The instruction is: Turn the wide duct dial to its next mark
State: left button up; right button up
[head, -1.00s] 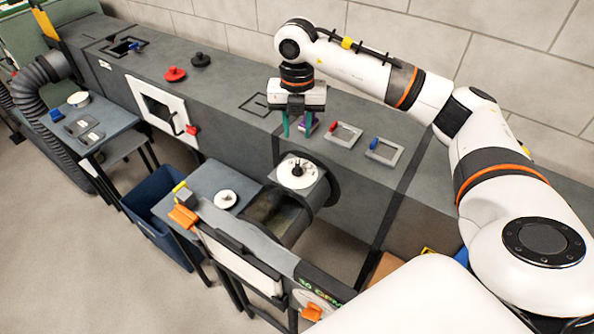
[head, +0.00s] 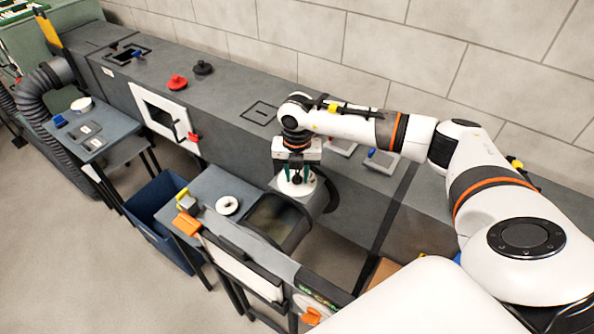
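The wide duct dial (head: 290,189) is a white disc with a dark knob at its centre, on top of the round-ended duct branch. My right gripper (head: 299,180) points straight down over it. Its teal fingertips are apart, low at the dial, with the dark knob between them. I cannot tell whether they touch the knob. The gripper hides the back part of the disc. My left gripper is not in view.
Frames with a blue handle (head: 381,160) lie behind my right arm on the long grey duct (head: 225,95). Red (head: 177,82) and black (head: 203,67) knobs stand farther left. A side table (head: 215,186) holds a white ring (head: 228,205). A blue bin (head: 160,205) stands beside it.

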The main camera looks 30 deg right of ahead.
grip_shut()
jog(key=shift+m, duration=0.3)
jog(key=shift+a+m+b, duration=0.1)
jog(key=shift+m+b, duration=0.25)
jog(key=shift+m, duration=0.25)
jog(key=m, duration=0.3)
jog(key=shift+w+a+m+b, duration=0.1)
jog(key=shift+w+m+b, duration=0.2)
jog(key=shift+b, duration=0.1)
jog(key=m, duration=0.5)
jog(key=shift+w+m, duration=0.3)
jog(key=shift+m, duration=0.1)
jog(key=shift+r, duration=0.1)
